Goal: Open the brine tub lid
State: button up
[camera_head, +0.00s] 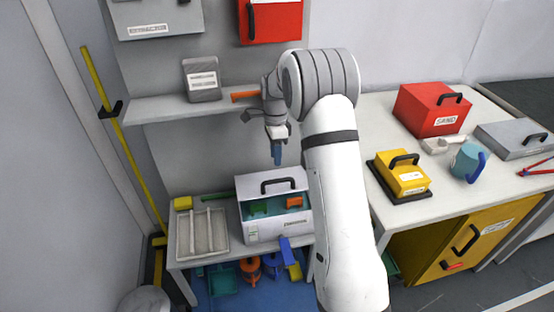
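No label that I can read says brine, so I cannot tell which container is the brine tub. A white box (270,226) with a black handle (278,185) on top and a clear front stands on the low table; green and orange things show inside. A yellow tub (402,178) with a black handle and a small unreadable label sits on a dark base on the right table. My gripper (278,155) points down above the white box, apart from it. Blue narrow parts show at its tip; whether they are fingers or a held thing is unclear.
A red box (432,109) labelled SAND, a teal mug (467,161) and a grey case (512,139) share the right table (385,110). A shelf (155,108) holds a grey labelled block (202,80). A divided tray (202,232) lies left of the white box.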

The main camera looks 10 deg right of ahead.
aim_at(281, 180)
jog(key=s+d+t+y+p, duration=0.4)
jog(key=s+p, duration=0.1)
jog(key=x, duration=0.7)
jog(key=shift+w+a+f, duration=0.25)
jog(key=shift+w+f, duration=0.05)
jog(key=shift+c, duration=0.4)
grip_shut()
